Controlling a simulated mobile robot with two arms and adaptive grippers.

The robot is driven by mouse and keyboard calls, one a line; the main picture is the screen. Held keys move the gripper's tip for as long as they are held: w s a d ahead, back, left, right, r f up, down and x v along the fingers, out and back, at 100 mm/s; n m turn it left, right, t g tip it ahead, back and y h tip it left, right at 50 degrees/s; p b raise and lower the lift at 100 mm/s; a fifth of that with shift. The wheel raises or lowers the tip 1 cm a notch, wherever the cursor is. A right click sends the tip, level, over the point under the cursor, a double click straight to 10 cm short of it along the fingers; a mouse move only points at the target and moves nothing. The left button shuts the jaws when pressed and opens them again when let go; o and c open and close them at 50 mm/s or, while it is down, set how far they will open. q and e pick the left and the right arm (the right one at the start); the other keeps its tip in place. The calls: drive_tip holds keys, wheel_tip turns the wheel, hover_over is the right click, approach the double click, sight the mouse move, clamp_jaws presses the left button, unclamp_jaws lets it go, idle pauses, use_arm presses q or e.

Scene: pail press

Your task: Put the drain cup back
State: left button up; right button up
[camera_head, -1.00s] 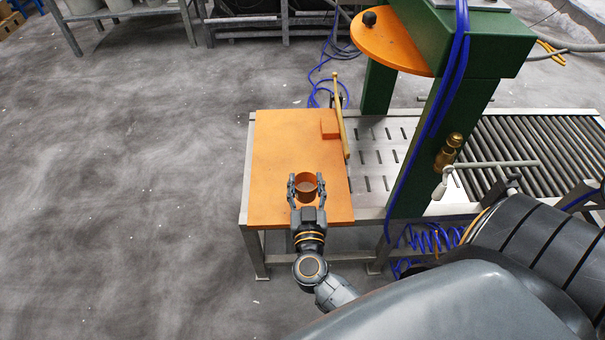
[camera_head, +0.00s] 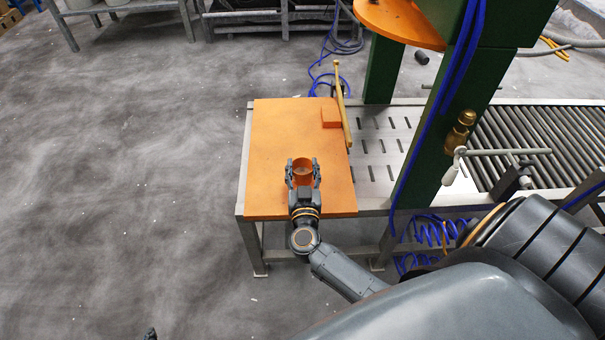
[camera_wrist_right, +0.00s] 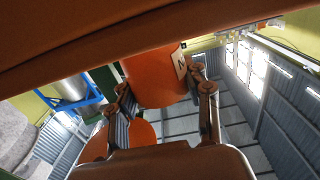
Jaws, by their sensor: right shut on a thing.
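The drain cup is a small orange cup (camera_head: 302,166) with an open top, over the front part of the orange board (camera_head: 275,135). My right gripper (camera_head: 302,172) is shut on it, one finger on each side. In the right wrist view the cup (camera_wrist_right: 155,78) shows between the fingers, with a white label with a dark mark on its side. I cannot tell whether its base touches the board. A small dark tip at the bottom edge of the head view, perhaps my left gripper (camera_head: 150,334), is too cut off to read.
An orange block (camera_head: 331,117) and a yellow bar (camera_head: 343,110) stand at the board's right edge. The green press frame (camera_head: 440,130) rises to the right, with an orange plate (camera_head: 400,20) above. A roller conveyor (camera_head: 540,140) lies beyond. The board's left half is clear.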

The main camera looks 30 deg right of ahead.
use_arm(q)
drive_tip(key=shift+w+d+r+t+h, duration=0.2)
drive_tip(key=shift+w+r+t, duration=0.25)
drive_tip(key=shift+w, duration=0.15)
drive_tip(key=shift+w+d+r+t+h, duration=0.1)
drive_tip(key=shift+w+d+r+t, duration=0.15)
drive_tip(key=shift+w+r+t, duration=0.25)
drive_tip(key=shift+w+d+r+t+h, duration=0.1)
drive_tip(key=shift+w+d+r+t, duration=0.2)
drive_tip(key=shift+w, duration=0.4)
use_arm(e)
drive_tip(key=shift+f, duration=0.7)
use_arm(q)
drive_tip(key=shift+a, duration=0.1)
use_arm(e)
drive_tip(key=shift+f+b, duration=0.15)
drive_tip(key=shift+b, duration=0.15)
drive_tip(key=o, duration=1.1)
use_arm(q)
drive_tip(key=shift+r, duration=0.1)
use_arm(e)
drive_tip(key=shift+o, duration=0.2)
